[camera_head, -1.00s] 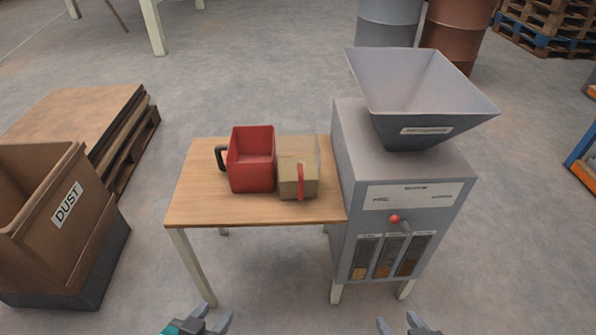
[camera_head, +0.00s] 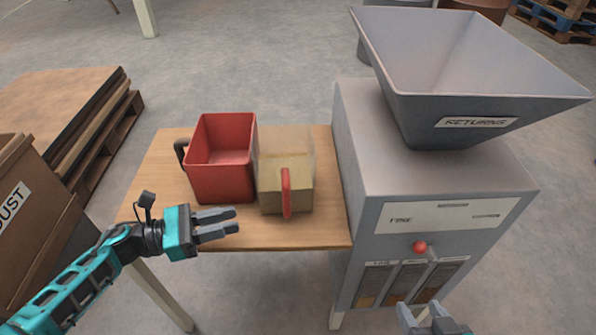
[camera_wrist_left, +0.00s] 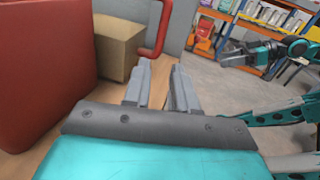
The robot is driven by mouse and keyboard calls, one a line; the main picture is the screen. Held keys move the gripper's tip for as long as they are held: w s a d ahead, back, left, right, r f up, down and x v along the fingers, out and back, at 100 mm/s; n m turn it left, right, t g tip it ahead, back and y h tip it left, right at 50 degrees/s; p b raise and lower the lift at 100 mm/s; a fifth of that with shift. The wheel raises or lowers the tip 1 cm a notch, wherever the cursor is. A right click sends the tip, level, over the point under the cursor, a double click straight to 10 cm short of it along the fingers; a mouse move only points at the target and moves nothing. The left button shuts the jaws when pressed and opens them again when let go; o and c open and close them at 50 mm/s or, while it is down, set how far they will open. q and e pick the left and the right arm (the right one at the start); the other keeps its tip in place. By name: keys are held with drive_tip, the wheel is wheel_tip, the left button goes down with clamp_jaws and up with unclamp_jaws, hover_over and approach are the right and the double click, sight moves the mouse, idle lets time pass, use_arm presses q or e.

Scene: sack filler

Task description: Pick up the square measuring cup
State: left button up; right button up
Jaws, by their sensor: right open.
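A square cup with clear upper walls, a tan lower part and an upright red handle (camera_head: 287,195) stands on the small wooden table. In the left wrist view its tan side (camera_wrist_left: 118,48) and red handle (camera_wrist_left: 160,30) show beyond my fingers. My left gripper (camera_head: 232,220) is open and empty over the table's front part, left of and nearer than the cup, its fingers pointing right. The fingers (camera_wrist_left: 162,85) are a little apart in the wrist view. My right gripper (camera_head: 435,315) is open at the bottom right edge, in front of the grey machine.
A red bin (camera_head: 222,170) with a black handle stands close left of the cup. The grey machine (camera_head: 440,210) with a hopper (camera_head: 465,80) stands at the table's right edge. A box marked DUST (camera_head: 15,205) is far left. The table's front strip (camera_head: 300,236) is clear.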

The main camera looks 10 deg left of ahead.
use_arm(q)
approach(286, 212)
drive_tip(key=shift+m, duration=0.3)
drive_tip(key=x, duration=0.4)
drive_tip(key=shift+w+a+r, duration=0.1)
drive_tip(key=shift+w+r, duration=0.05)
drive_tip(key=shift+r, duration=0.25)
drive_tip(key=shift+x, duration=3.15)
drive_tip(key=shift+w+a, duration=0.1)
clamp_jaws()
